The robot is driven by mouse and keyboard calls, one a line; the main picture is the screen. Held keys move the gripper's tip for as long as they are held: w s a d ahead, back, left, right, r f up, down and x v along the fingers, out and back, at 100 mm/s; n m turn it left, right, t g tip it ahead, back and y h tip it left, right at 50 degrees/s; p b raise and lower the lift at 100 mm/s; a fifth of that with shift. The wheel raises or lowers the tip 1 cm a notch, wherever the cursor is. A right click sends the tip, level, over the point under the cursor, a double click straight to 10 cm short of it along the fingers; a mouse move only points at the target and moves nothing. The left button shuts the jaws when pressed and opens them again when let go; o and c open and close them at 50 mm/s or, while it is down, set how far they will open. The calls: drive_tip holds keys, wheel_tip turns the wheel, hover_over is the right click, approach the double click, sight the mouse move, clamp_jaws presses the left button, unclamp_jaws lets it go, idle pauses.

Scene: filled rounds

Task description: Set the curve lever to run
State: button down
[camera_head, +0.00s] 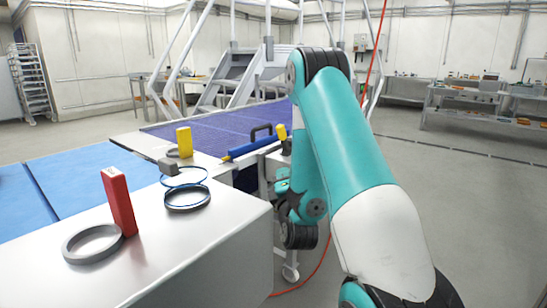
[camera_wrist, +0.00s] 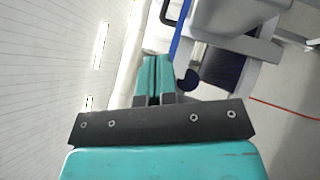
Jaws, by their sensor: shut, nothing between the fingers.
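No lever is marked as the curve lever in these views, and I cannot tell which part it is. A red upright block (camera_head: 118,201) stands on the steel top by a grey ring. A yellow upright block (camera_head: 184,142) stands farther back. Another yellow piece (camera_head: 282,132) shows at the right end of a blue bar (camera_head: 250,148) with a black handle (camera_head: 261,130). My gripper (camera_wrist: 154,62) is shut and empty in the wrist view. The blue bar (camera_wrist: 179,42) and a dark rounded part (camera_wrist: 188,80) lie just right of its fingertips. In the head view my arm largely hides the gripper.
A steel worktop (camera_head: 225,222) fills the near left, with a dark blue-edged ring (camera_head: 187,207) on it. A purple-blue belt (camera_head: 225,124) runs behind, and blue mats (camera_head: 75,180) lie left. A red cable (camera_head: 323,262) hangs beside my arm. Floor at right is open.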

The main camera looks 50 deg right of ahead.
drive_tip(key=p, duration=1.4)
approach(280, 138)
drive_tip(key=w+a, duration=0.1)
drive_tip(key=w, duration=0.2)
drive_tip(key=shift+w+d+r+p, duration=0.15)
drive_tip(key=shift+w+d+r, duration=0.2)
drive_tip(key=shift+d, duration=0.45)
drive_tip(key=shift+w+d+r+p, duration=0.15)
drive_tip(key=shift+w+d+r, duration=0.15)
drive_tip(key=shift+d, duration=0.55)
drive_tip(key=shift+w+d+r+p, duration=0.15)
drive_tip(key=shift+w+d+r, duration=0.15)
drive_tip(key=shift+d, duration=0.5)
drive_tip(key=shift+r, duration=0.1)
